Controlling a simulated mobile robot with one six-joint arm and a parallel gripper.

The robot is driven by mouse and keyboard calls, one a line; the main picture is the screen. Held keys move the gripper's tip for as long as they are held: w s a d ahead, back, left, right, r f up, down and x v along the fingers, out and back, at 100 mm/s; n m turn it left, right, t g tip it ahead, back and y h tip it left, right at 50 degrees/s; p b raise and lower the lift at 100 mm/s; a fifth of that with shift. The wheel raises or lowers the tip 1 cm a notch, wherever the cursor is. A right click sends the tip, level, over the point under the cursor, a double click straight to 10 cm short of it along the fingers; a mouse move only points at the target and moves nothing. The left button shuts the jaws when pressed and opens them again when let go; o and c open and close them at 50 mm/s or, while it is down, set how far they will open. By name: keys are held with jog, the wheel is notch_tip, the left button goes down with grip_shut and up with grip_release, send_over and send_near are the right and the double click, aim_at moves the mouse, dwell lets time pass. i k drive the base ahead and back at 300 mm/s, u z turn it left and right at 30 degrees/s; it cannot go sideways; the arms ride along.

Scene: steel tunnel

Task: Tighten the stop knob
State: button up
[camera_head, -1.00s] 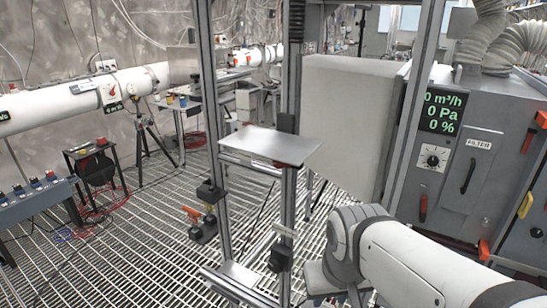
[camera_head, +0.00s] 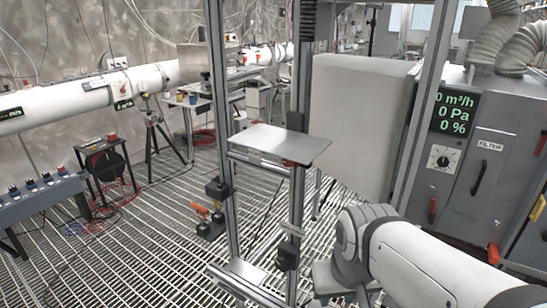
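An orange knob or lever (camera_head: 200,211) sits low at the left post of the aluminium frame, beside a black block. It may be the stop knob, but I cannot tell for sure. A black clamp (camera_head: 218,188) is on the same post just above it. Another black clamp (camera_head: 287,256) sits low on the right post. My white and grey arm reaches in from the bottom right, right of the frame. My gripper is not in view.
A flat metal plate (camera_head: 280,143) juts from the frame above the clamps. A large pale block (camera_head: 360,125) stands behind the right post. A grey filter cabinet (camera_head: 480,170) is at the right. Grating floor (camera_head: 150,240) is open at left.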

aim_at(286, 163)
jog(key=z, duration=1.45)
jog(key=k, duration=0.8)
jog(key=u, duration=0.8)
jog(key=i, duration=1)
jog(key=u, duration=0.05)
